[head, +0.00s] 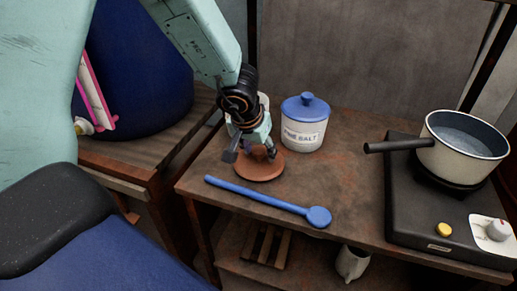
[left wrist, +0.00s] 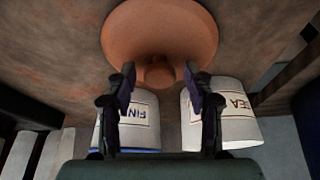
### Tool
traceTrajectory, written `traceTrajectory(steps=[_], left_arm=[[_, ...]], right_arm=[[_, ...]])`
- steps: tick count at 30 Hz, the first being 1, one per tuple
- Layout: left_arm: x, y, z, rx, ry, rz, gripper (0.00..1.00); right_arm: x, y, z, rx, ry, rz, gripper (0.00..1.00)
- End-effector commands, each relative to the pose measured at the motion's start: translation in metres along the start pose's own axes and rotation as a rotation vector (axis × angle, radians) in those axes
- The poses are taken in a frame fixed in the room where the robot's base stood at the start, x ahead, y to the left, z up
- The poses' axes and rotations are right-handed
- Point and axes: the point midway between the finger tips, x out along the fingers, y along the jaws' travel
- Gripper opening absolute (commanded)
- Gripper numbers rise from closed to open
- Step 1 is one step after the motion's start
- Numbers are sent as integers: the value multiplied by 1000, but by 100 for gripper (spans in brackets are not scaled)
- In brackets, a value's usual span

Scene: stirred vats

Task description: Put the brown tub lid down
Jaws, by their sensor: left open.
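The brown tub lid (head: 262,174) lies flat on the worn brown bench top, close to its left end. It also shows in the left wrist view (left wrist: 160,25), with its round knob (left wrist: 160,76) toward my fingers. My left gripper (head: 252,154) is just above the lid and open. In the left wrist view its two fingertips (left wrist: 159,80) stand apart, one on each side of the knob, with visible gaps. My right gripper is in neither view.
A white FINE SALT tub (head: 303,135) with a blue lid stands behind the brown lid. A SEA tub (left wrist: 222,112) stands beside it, mostly hidden by my gripper in the head view. A saucepan (head: 457,160) sits on a hotplate (head: 430,222) at right.

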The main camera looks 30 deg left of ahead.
Motion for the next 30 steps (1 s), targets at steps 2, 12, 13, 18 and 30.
traceTrajectory(steps=[2,12,13,18,30], left_arm=[[-1,0,0,0,0,0,52],[-39,0,-3,0,1,1,52],[-43,0,-4,0,1,1,52],[-66,0,-3,0,1,1,52],[-114,0,-2,0,0,1,52]], right_arm=[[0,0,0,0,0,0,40],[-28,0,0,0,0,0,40],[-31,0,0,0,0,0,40],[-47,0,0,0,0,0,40],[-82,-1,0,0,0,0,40]])
